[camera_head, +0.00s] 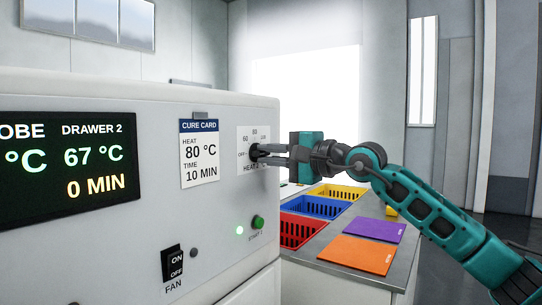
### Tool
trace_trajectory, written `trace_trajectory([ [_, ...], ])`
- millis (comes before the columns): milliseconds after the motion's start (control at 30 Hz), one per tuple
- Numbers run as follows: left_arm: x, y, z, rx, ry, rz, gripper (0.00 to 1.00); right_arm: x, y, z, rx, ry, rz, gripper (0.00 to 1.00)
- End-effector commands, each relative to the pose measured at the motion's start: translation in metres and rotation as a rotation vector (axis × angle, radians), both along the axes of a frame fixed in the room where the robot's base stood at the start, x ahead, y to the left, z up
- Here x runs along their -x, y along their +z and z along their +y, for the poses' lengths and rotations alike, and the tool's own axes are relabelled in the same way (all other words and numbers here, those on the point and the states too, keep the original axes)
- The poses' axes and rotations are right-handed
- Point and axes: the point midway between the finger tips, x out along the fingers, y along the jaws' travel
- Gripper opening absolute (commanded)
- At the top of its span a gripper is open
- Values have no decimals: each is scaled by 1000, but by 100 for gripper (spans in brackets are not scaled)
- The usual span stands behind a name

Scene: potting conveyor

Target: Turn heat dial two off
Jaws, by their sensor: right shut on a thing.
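The heat dial (256,151) is a dark knob on a white plate on the front of the light grey machine (215,235). The plate has the marks OFF, 60 and 80 around the knob and a partly hidden HEAT label below. My right gripper (262,153) reaches in from the right and is shut on the dial. The gripper fingers cover much of the knob, so its pointer direction cannot be told. My left gripper is not in view.
A display (68,157) shows DRAWER 2 at 67 °C and 0 MIN. A cure card (199,153) reads 80 °C, 10 MIN. A fan switch (173,264) and green start button (257,222) sit lower. Red (301,230), blue (319,205) and yellow (340,191) crates stand behind my right arm.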

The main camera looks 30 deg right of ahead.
Motion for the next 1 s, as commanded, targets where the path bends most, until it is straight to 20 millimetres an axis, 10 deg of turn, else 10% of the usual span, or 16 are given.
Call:
trace_trajectory([
  [433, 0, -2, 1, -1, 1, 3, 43, 0, 1, 0, 10, 1, -6, 0],
  [467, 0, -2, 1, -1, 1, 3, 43, 0, 0, 0, 10, 1, -6, 18],
  [700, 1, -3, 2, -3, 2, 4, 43, 0, 0, 0, 9, 0, -5, 40],
  [1000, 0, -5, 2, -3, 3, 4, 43, 2, -1, -1, 8, -1, -3, 40],
])
